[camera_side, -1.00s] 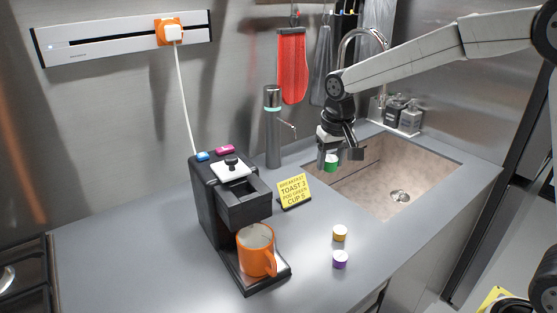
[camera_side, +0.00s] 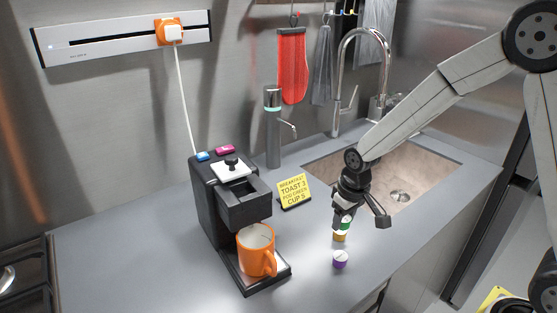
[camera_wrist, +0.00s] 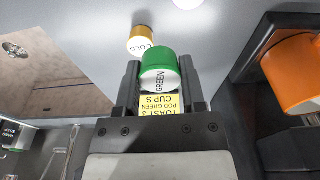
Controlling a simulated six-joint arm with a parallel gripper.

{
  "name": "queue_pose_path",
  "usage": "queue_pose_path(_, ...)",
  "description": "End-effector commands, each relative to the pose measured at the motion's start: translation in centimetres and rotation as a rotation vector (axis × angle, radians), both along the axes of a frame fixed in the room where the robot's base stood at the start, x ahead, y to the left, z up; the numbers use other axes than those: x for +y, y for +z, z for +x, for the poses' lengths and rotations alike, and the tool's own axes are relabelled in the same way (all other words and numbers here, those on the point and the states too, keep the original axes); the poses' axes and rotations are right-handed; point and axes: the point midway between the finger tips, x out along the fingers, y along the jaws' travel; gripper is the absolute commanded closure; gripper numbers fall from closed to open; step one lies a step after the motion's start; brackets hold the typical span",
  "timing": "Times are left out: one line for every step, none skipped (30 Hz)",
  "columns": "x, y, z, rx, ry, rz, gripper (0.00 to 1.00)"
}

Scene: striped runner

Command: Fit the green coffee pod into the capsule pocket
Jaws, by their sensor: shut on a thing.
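The green coffee pod (camera_side: 346,224), with a white lid reading GREEN, is held between the fingers of my gripper (camera_side: 345,220). In the wrist view the pod (camera_wrist: 159,60) sits between the two dark fingertips (camera_wrist: 160,76). In the side view the held pod appears just above and partly in front of a gold pod (camera_side: 339,238); whether they touch is not clear. The black coffee machine (camera_side: 208,205) stands to the left. Its front head has a dark rectangular recess (camera_side: 243,188), which looks like the capsule pocket; its inside is hard to see.
An orange mug (camera_side: 255,252) stands on the machine's base. A purple pod (camera_side: 340,259) is on the counter near the gold pod. A yellow note card (camera_side: 293,191) stands between machine and gripper. A grey flask (camera_side: 272,130) and the sink (camera_side: 420,172) lie behind. The front counter is clear.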

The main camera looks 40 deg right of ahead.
Motion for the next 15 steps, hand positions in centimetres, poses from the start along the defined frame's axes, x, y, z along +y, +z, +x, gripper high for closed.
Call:
queue_pose_path(0.1, 0.2, 0.1, -0.001, 0.001, 0.000, 1.00)
queue_pose_path(0.2, 0.3, 0.2, -0.001, 0.002, 0.001, 1.00)
queue_pose_path(0.4, 0.6, 0.3, -0.002, 0.004, 0.001, 1.00)
queue_pose_path(0.6, 0.8, 0.4, -0.003, 0.005, 0.000, 1.00)
queue_pose_path(0.8, 1.1, 0.5, -0.004, 0.007, 0.001, 1.00)
queue_pose_path(1.1, 1.6, 0.7, -0.004, 0.010, 0.001, 1.00)
queue_pose_path(1.4, 2.0, 0.9, -0.005, 0.013, 0.001, 1.00)
queue_pose_path(1.7, 2.5, 1.0, -0.005, 0.015, 0.002, 1.00)
queue_pose_path(2.2, 3.2, 1.3, -0.006, 0.019, 0.003, 1.00)
queue_pose_path(2.6, 3.8, 1.4, -0.006, 0.022, 0.002, 1.00)
queue_pose_path(3.1, 4.5, 1.6, -0.007, 0.027, 0.003, 1.00)
queue_pose_path(3.8, 5.5, 1.8, -0.008, 0.032, 0.004, 1.00)
queue_pose_path(4.3, 6.3, 1.9, -0.008, 0.035, 0.004, 1.00)
queue_pose_path(4.9, 7.1, 2.0, -0.008, 0.040, 0.004, 1.00)
queue_pose_path(5.7, 8.3, 2.1, -0.008, 0.045, 0.006, 1.00)
